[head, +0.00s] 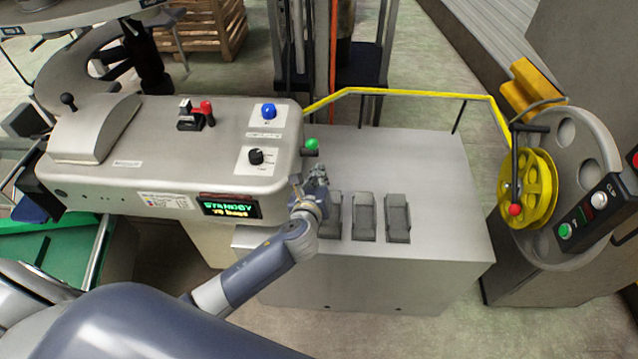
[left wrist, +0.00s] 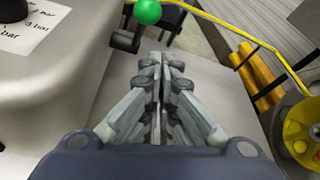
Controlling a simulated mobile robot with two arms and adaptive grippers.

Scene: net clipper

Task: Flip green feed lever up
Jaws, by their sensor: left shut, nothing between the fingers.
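The green feed lever's round knob (head: 311,144) sticks out from the right end of the grey machine housing (head: 225,130). In the left wrist view the green knob (left wrist: 148,11) is at the top, on a dark arm from a black pivot block (left wrist: 125,41) at the housing's side. My left gripper (head: 318,172) is just below and beside the knob in the head view, apart from it. In the left wrist view its fingers (left wrist: 163,62) are together with nothing between them, pointing toward the lever. My right gripper is not in view.
Dark grey holders (head: 365,215) stand on the pale cabinet top (head: 430,160) right of my gripper. A yellow rail (head: 410,92) runs behind it. A yellow wheel (head: 540,185) stands at the right. Red (head: 207,108) and blue (head: 268,111) controls sit on the housing.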

